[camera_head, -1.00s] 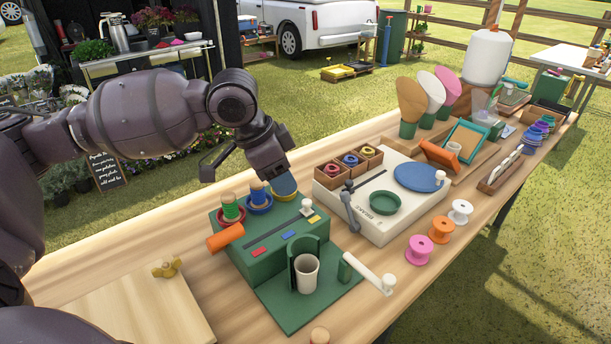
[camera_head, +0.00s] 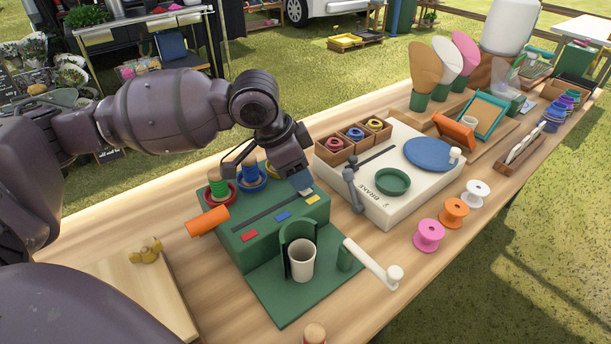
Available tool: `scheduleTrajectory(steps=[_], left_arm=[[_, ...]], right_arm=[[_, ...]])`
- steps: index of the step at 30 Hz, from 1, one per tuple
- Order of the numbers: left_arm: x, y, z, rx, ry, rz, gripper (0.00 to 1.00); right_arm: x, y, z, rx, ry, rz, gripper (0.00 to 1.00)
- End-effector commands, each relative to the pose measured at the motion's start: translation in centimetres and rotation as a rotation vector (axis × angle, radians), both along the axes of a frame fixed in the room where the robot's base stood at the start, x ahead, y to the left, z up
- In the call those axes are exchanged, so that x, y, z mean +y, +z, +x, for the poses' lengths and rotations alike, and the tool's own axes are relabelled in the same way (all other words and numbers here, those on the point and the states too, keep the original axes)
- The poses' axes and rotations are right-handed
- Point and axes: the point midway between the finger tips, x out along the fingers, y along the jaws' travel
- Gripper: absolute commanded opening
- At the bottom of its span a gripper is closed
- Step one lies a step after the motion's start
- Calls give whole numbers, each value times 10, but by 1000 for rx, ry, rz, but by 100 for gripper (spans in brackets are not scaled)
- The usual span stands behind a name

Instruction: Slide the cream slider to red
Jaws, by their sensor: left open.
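The green box (camera_head: 228,250) stands on the wooden bench with a dark slot (camera_head: 262,212) along its sloped top. Red (camera_head: 250,237), blue (camera_head: 283,216) and yellow (camera_head: 312,199) marks line its near side. My left gripper (camera_head: 301,183) is open, pointing down over the yellow end of the slot. The cream slider is hidden behind its fingers there, so I cannot tell whether they touch it. My right gripper is out of view.
Red, blue and yellow spools stand behind the slot, with an orange roll (camera_head: 208,221) at the box's left. A white cup (camera_head: 301,260) sits in front. A cream unit with a lever (camera_head: 353,190) stands close on the right.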

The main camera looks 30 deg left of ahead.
Motion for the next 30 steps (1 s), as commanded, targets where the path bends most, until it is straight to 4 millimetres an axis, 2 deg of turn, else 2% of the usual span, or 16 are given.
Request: scheduleTrajectory(steps=[1,4,16,25,30], left_arm=[[-2,-8,2,5,-1,-1,49],[-3,-14,4,2,0,1,49],[-4,-16,5,-1,0,0,47],[-4,-16,5,-1,0,1,1],[-4,-16,5,-1,0,1,0]], right_arm=[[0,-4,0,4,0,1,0],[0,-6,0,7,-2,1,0],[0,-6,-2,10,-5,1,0],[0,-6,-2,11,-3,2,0],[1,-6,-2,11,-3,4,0]])
